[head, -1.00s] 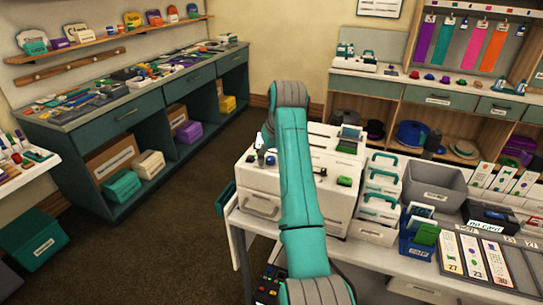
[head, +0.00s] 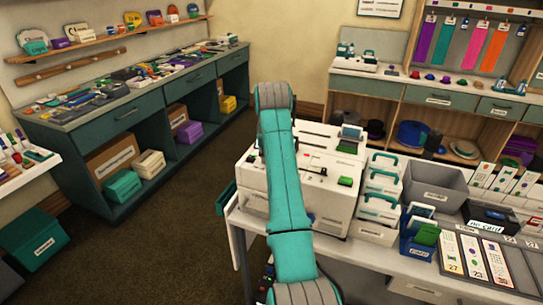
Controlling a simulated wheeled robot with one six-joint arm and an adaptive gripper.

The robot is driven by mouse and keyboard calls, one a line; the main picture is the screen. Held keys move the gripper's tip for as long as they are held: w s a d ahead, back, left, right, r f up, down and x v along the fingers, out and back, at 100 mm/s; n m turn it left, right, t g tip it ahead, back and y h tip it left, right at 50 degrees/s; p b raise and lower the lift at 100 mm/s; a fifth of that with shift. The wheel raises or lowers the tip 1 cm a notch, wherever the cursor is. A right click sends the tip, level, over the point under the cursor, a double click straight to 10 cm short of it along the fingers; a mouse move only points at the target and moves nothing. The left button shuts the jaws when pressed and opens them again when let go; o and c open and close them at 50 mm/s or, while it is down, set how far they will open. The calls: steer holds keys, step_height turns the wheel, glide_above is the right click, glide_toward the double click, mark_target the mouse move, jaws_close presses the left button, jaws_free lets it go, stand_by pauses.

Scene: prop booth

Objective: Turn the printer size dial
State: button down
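The printer (head: 330,206) is a white boxy machine on the white table, partly behind my teal arm. A bright green piece (head: 345,181) sits on its top right of my arm. A small dark knob-like piece (head: 322,171) is beside it. I cannot tell whether this is the size dial. My arm covers the left-middle part of the printer's top. My gripper is hidden behind the arm, so its opening and any contact do not show.
White drawers with teal handles (head: 381,187) stand close to the printer's right. A grey bin (head: 437,184), a blue holder (head: 418,247) and numbered cards (head: 472,256) are farther right. The floor (head: 150,245) left of the table is clear.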

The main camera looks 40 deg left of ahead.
steer(key=m+h, duration=0.1)
steer(key=m, duration=0.3)
steer(key=shift+s+a+m+t+h, duration=0.1)
steer(key=shift+a+m+t+h, duration=0.05)
steer(key=shift+m+t+h, duration=0.2)
stand_by(0.4)
steer(key=c, duration=0.9)
jaws_free()
steer(key=shift+o, duration=0.2)
steer(key=v, duration=1.2)
steer(key=shift+a, duration=0.1)
